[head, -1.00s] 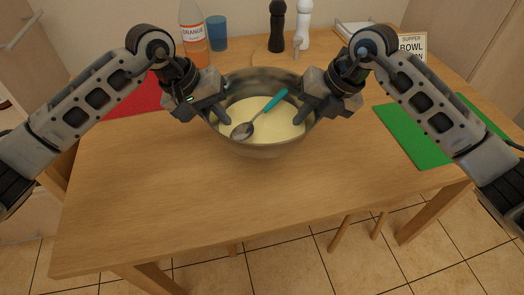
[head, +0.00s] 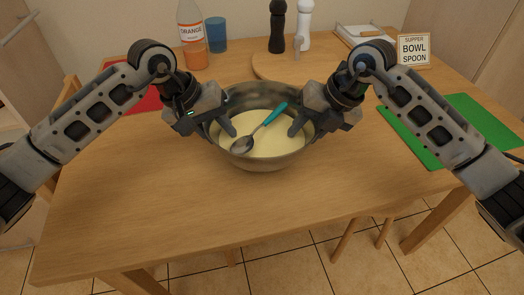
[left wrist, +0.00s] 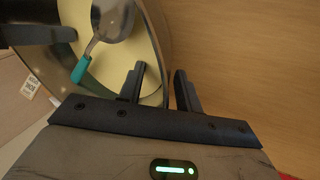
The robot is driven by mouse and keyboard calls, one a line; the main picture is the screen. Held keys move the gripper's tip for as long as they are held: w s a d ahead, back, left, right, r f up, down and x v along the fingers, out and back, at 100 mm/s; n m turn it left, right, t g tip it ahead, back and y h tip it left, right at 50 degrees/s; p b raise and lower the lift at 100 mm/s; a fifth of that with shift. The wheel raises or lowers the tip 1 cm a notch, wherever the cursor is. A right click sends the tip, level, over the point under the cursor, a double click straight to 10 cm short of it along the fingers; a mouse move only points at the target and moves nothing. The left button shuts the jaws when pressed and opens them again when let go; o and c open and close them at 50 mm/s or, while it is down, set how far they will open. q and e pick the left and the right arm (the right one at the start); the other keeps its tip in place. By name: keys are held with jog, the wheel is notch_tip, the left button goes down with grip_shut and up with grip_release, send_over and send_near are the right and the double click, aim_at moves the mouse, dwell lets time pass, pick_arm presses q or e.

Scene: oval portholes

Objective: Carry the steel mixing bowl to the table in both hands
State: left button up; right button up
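The steel mixing bowl (head: 262,162) stands upright on the table (head: 160,210), in front of the round board; it holds a pale yellow mix. A spoon with a turquoise handle (head: 274,113) leans in it. My left gripper (head: 222,124) straddles the left rim, one finger inside. In the left wrist view my left gripper (left wrist: 159,84) has its fingers apart on either side of the bowl's wall (left wrist: 163,45), with a gap beside the inner finger. My right gripper (head: 304,124) is at the right rim, its inner finger well inside the wall; its outer finger is hidden.
A green mat (head: 455,125) lies right, a red mat (head: 140,98) left. A round board (head: 262,70), an orange bottle (head: 193,45), a blue cup (head: 216,35), two mills and a sign (head: 413,50) stand behind. The table's front is clear.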

jog(key=shift+r, duration=0.1)
pick_arm(q)
jog(key=v, duration=1.2)
pick_arm(e)
jog(key=v, duration=1.2)
